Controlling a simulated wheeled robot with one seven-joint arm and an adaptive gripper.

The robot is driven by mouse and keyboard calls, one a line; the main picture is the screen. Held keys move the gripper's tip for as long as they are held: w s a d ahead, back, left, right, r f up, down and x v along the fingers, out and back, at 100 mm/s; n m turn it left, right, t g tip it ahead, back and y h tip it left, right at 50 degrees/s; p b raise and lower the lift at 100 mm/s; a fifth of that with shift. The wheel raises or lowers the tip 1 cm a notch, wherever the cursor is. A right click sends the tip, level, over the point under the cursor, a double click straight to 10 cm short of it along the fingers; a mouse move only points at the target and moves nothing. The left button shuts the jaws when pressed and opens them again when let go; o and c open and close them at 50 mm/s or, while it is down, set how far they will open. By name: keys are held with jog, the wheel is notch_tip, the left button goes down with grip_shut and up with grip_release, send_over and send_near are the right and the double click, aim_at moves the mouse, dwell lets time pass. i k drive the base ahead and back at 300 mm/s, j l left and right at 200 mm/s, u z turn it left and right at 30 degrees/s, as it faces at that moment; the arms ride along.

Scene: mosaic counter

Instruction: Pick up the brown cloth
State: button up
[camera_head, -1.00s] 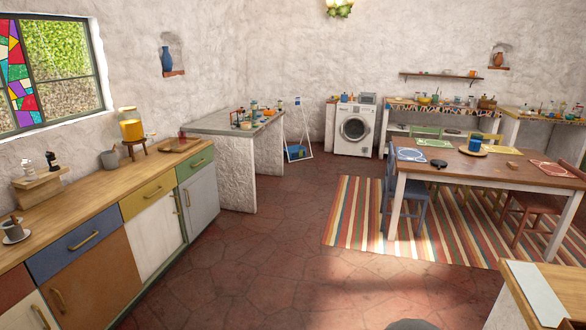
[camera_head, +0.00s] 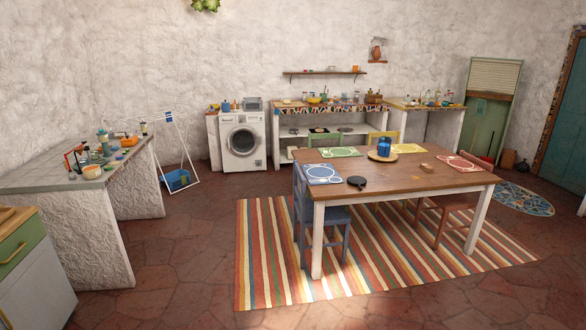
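I cannot make out a brown cloth for certain. A small orange-brown item (camera_head: 427,167) lies on the wooden dining table (camera_head: 400,178), near the middle right of its top. It is too small to tell whether it is cloth. My gripper is not in view.
A blue chair (camera_head: 324,218) stands at the table's near left, on a striped rug (camera_head: 262,250). A stone counter (camera_head: 40,180) with jars and a drying rack (camera_head: 178,150) are at the left. A washing machine (camera_head: 242,142) stands at the back. The tiled floor at the front is clear.

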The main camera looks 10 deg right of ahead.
aim_at(429, 168)
jog(key=i+z, duration=0.25)
jog(key=i, duration=0.7)
jog(key=i+j+z, duration=0.1)
jog(key=i+z, duration=0.15)
jog(key=i, duration=0.7)
jog(key=i+l+z, duration=0.25)
jog(key=i+l, duration=0.7)
jog(key=i+l+z, duration=0.15)
jog(key=l, duration=0.3)
jog(key=l+z, duration=0.1)
jog(key=l, duration=0.35)
jog(key=i+l+u, duration=0.1)
jog(key=i, duration=0.45)
jog(key=i+l, duration=0.2)
jog(key=i, duration=0.3)
jog(key=i+l+u, duration=0.15)
jog(key=i, duration=0.4)
jog(key=i+l, duration=0.3)
jog(key=i, duration=0.2)
jog(key=i+l+u, duration=0.15)
jog(key=i, duration=0.4)
